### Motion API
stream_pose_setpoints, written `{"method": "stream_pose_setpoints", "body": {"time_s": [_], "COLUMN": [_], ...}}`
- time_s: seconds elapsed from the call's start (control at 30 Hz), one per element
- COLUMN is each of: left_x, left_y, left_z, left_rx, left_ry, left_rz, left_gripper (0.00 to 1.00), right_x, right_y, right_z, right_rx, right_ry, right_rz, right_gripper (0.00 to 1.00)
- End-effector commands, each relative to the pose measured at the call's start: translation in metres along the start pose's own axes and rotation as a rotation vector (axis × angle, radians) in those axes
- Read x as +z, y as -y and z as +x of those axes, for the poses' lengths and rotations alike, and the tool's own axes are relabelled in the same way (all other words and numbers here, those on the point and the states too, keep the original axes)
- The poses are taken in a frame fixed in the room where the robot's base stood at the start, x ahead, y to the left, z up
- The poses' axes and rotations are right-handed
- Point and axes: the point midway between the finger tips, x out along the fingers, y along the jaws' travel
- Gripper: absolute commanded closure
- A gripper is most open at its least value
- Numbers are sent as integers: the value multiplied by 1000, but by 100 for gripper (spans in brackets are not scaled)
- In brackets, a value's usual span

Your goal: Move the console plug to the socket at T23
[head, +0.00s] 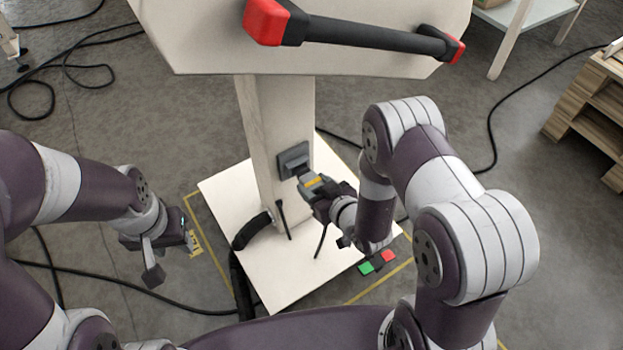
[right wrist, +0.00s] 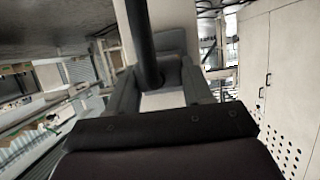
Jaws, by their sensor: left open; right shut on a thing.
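A grey plug with a yellow band (head: 317,183) is at the pale post of the console, low down. My right gripper (head: 318,190) is shut on it, just below and right of a dark grey socket box (head: 292,160) on the post. Whether plug and box touch I cannot tell. In the right wrist view, a black cable (right wrist: 145,45) crosses between my right fingers (right wrist: 160,90), which hide much of the plug. My left gripper (head: 168,258) is open and empty, left of the white base plate. No T23 label is readable.
The console's post (head: 258,125) stands on a white base plate (head: 285,275). A red and black handle bar (head: 360,35) crosses above it. A green and red button box (head: 377,262) lies at the plate's right edge. Black cables (head: 130,290) run over the floor. A wooden pallet (head: 590,120) is at right.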

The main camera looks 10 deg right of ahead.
Motion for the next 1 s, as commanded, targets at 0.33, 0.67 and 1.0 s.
{"method": "stream_pose_setpoints", "body": {"time_s": [0.33,0.67,1.0], "left_x": [-1,-1,-1], "left_y": [0,0,0], "left_z": [-7,-9,-9], "left_rx": [0,0,0], "left_ry": [0,0,0], "left_rz": [0,0,0], "left_gripper": [57,57,57], "right_x": [8,13,-13], "right_y": [0,0,-28], "right_z": [-22,-33,-30], "right_rx": [1,0,111], "right_ry": [0,-2,-2], "right_rz": [0,0,20], "right_gripper": [92,92,92]}}
